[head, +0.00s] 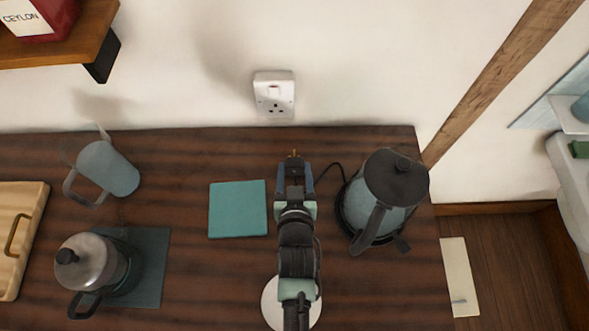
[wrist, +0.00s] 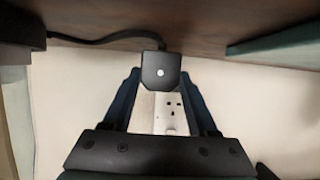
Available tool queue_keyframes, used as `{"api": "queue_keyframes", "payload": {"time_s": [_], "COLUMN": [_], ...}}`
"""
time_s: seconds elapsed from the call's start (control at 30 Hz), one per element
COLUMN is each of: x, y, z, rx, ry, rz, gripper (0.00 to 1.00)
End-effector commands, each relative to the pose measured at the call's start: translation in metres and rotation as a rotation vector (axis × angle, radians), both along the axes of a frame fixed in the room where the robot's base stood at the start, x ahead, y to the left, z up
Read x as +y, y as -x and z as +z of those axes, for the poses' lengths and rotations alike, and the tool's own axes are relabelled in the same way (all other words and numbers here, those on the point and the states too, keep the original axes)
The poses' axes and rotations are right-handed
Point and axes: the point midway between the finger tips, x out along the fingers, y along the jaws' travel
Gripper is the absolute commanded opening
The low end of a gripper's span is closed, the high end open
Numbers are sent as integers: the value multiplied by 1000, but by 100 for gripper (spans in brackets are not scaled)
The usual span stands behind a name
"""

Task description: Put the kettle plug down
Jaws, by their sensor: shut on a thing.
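My gripper (head: 295,168) is shut on the black kettle plug (wrist: 160,72), which sits between the fingertips in the wrist view. In the head view the plug is mostly hidden by my gripper, with brass-coloured pins pointing toward the wall. The plug is apart from the white wall socket (head: 274,94), which also shows behind it in the wrist view (wrist: 171,112). A black cord (wrist: 100,39) runs from the plug toward the kettle. The dark-lidded kettle (head: 395,178) stands upright on its base to the right of my gripper.
A teal square mat (head: 238,209) lies bare to the left of my gripper. Farther left are a pale jug (head: 107,168), a steel pot (head: 92,262) on a darker mat (head: 151,270) and a wooden board (head: 20,225). A wooden shelf (head: 95,30) juts out at upper left.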

Motion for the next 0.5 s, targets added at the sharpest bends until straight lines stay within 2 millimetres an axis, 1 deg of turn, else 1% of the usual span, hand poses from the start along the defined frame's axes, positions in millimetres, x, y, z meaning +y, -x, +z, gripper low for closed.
{"api": "queue_keyframes", "payload": {"time_s": [0.17,0.5], "x": [0,0], "y": [0,0], "z": [1,-10], "rx": [-1,-1], "ry": [0,0], "rz": [0,0], "gripper": [4,4]}}
